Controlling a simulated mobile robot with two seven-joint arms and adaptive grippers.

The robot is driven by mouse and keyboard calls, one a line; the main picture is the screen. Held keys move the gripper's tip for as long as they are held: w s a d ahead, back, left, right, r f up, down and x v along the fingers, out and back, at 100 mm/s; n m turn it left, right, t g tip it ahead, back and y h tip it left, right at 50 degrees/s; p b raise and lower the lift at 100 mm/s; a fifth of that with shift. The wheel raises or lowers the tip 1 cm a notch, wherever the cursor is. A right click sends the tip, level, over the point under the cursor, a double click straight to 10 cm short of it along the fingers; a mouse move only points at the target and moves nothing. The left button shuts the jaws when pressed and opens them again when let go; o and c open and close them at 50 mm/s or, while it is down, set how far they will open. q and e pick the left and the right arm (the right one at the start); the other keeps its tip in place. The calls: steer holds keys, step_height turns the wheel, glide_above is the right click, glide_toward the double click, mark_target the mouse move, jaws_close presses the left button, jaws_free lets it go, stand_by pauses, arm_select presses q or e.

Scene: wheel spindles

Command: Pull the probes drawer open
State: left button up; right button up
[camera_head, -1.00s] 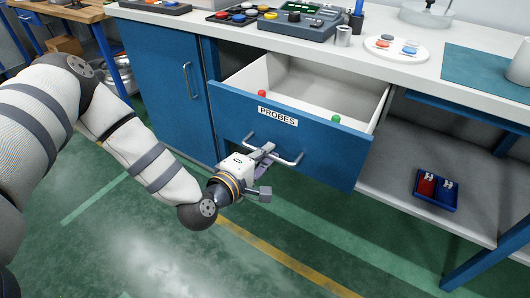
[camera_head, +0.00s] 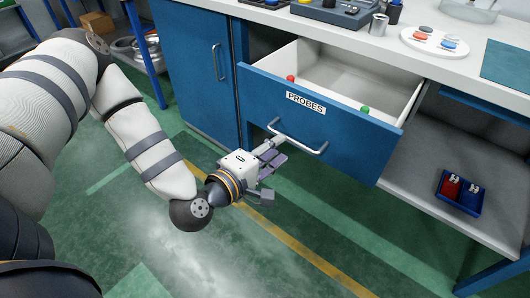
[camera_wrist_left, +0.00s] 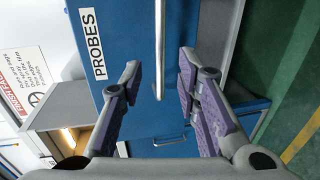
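The probes drawer (camera_head: 330,133) is blue with a white PROBES label (camera_head: 306,103) and a silver bar handle (camera_head: 300,139). It stands pulled out, with its pale inside showing. In the left wrist view the drawer front (camera_wrist_left: 140,45) and the bar handle (camera_wrist_left: 159,45) show lengthwise. My left gripper (camera_head: 273,156) is just in front of and below the handle's left end. Its fingers are spread apart and empty, and the handle lies ahead of the gap between the fingertips (camera_wrist_left: 160,78). My right gripper is out of view.
A red-topped item (camera_head: 291,78) and a green-topped item (camera_head: 365,109) show in the drawer. The white countertop (camera_head: 380,60) above holds a round plate (camera_head: 435,41). A blue tray (camera_head: 458,193) sits on the lower shelf at right. The floor in front is clear.

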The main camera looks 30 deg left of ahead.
arm_select(q)
steer(key=v, duration=0.5)
steer(key=shift+s+a+r, duration=0.1)
steer(key=shift+s, duration=0.3)
steer(key=s+d+f+m+g+h+p, duration=0.1)
steer(key=s+d+f+m+g+h, duration=0.1)
steer(key=s+d+f+m+g, duration=0.4)
steer(key=s+d+f+m+g+h+p, duration=0.1)
steer(key=s+d+f+m+g, duration=0.25)
steer(key=s+f, duration=0.45)
steer(key=s+a+m+g+y, duration=0.2)
steer(key=s+a+m+g, duration=0.1)
steer(key=s, duration=0.5)
steer(key=s+a+f+m+g+y, duration=0.1)
steer(key=s+a+m+g, duration=0.3)
steer(key=s, duration=0.5)
steer(key=shift+a+f+g+y+p, duration=0.3)
steer(key=shift+a+g+y+p, duration=0.2)
steer(key=shift+g, duration=0.25)
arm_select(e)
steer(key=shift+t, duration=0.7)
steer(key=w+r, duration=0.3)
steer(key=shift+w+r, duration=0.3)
arm_select(q)
steer(key=shift+s+d, duration=0.1)
